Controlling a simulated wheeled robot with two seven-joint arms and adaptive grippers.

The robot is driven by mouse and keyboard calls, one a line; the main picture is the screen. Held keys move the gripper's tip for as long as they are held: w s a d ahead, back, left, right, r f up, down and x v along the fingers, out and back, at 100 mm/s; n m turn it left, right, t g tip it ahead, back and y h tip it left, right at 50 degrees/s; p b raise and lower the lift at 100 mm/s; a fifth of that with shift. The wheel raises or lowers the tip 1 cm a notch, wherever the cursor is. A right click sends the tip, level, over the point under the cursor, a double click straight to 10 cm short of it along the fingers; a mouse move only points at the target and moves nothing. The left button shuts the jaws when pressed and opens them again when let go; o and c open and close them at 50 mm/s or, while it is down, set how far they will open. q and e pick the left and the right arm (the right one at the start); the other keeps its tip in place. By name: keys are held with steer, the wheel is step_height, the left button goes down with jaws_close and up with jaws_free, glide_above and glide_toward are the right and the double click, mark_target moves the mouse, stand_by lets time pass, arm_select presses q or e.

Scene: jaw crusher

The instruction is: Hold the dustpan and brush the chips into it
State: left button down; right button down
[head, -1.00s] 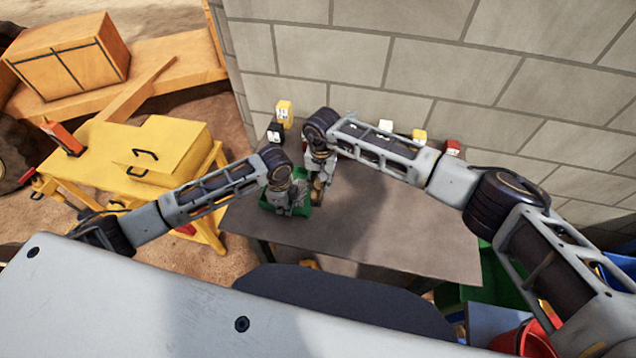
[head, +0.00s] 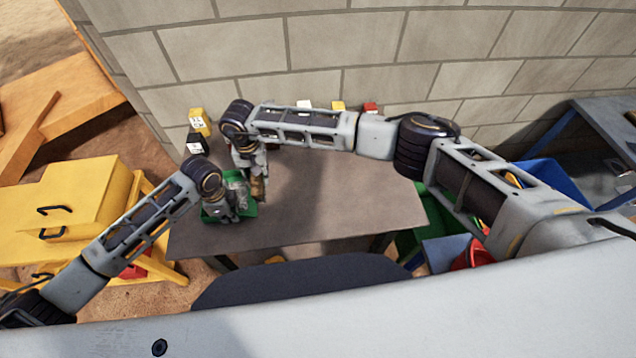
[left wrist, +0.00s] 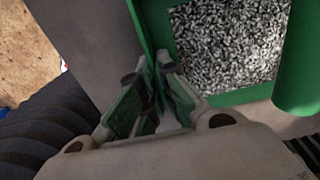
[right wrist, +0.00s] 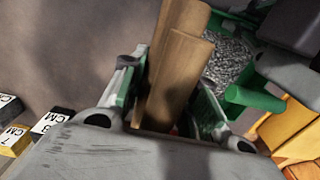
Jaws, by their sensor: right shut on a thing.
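The green dustpan (head: 247,210) lies on the dark table (head: 330,200) at its left end. Grey speckled chips (left wrist: 225,45) fill the part of the dustpan's floor visible in the left wrist view; they also show in the right wrist view (right wrist: 230,58). My left gripper (left wrist: 152,72) is shut on a thin green wall of the dustpan. My right gripper (right wrist: 165,90) is shut on the brush (right wrist: 178,70), whose brown wooden part stands up between the fingers, beside the dustpan. The brush's bristles are hidden. In the head view, both grippers are close together and partly cover the dustpan.
Yellow (head: 200,122) and black (head: 196,143) labelled blocks stand at the table's back left. White, yellow and red blocks line the back edge by the block wall. A yellow cabinet (head: 75,200) stands left. The table's right half is clear; bins stand beyond it.

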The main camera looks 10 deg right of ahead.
arm_select(q)
steer(key=shift+s+f, duration=0.1)
steer(key=c, duration=1.6)
jaws_free()
steer(key=shift+o, duration=0.2)
steer(key=shift+r, duration=0.2)
step_height(320, 180, up, 12)
steer(key=shift+f, duration=0.15)
